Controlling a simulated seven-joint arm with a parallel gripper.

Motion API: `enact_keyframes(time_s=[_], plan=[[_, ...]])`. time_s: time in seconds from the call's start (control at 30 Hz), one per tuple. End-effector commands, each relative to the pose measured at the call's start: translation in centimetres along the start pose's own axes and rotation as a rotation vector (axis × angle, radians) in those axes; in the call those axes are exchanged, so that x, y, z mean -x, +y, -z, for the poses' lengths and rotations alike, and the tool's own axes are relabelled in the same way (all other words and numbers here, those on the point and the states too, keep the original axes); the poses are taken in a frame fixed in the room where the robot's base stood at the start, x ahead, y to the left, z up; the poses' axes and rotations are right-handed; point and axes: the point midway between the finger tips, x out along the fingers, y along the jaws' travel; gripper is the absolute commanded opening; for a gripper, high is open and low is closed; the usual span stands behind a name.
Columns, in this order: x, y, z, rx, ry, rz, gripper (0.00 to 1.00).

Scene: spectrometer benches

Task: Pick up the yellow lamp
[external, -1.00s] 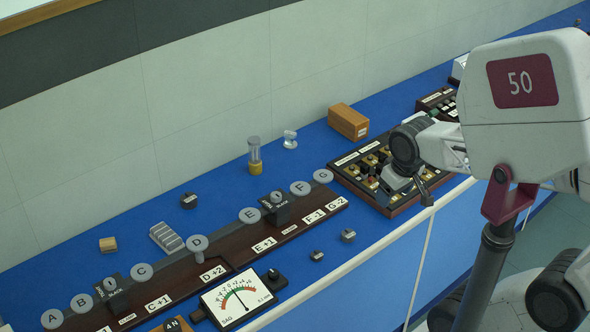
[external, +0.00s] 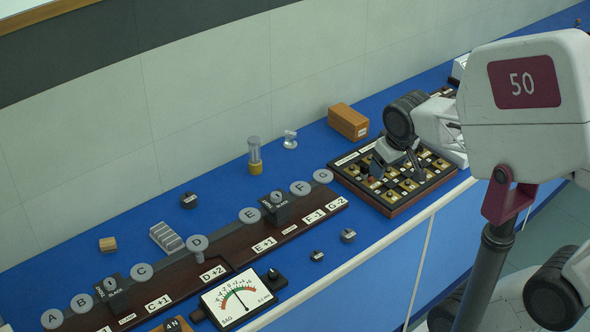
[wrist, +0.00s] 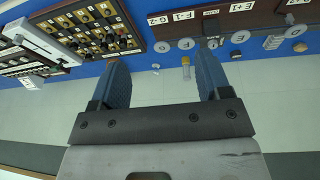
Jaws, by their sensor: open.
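The yellow lamp (external: 255,158) is a small upright cylinder with a clear upper part and a yellow base. It stands on the blue bench near the wall. In the wrist view it (wrist: 186,68) shows small and distant, between the fingers in the picture. My gripper (external: 394,163) is over the dark compartment tray, well to the right of the lamp in the external view. My gripper (wrist: 160,66) is open, with two blue-grey fingers apart and nothing between them up close.
The compartment tray (external: 396,208) holds several small pieces. A wooden block (external: 348,121) stands behind it. A small clear-and-grey item (external: 290,140) is just right of the lamp. A dark rail with lettered discs (external: 250,236) runs in front. A dial meter (external: 238,298) sits at the front.

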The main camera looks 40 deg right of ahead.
Motion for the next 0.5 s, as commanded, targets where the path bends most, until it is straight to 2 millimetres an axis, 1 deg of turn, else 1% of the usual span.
enact_keyframes(time_s=[0.17, 0.27, 0.4, 0.47, 0.5], plan=[[-0.6, 0.9, 3.7, -0.015, 0.071, -0.045, 0.71], [-1.1, 1.6, 6.8, -0.023, 0.134, -0.077, 0.71], [-1.9, 2.4, 11.7, -0.028, 0.237, -0.115, 0.71], [-2.2, 2.7, 13.8, -0.028, 0.282, -0.125, 0.71], [-2.5, 2.9, 15.2, -0.027, 0.311, -0.131, 0.71]])
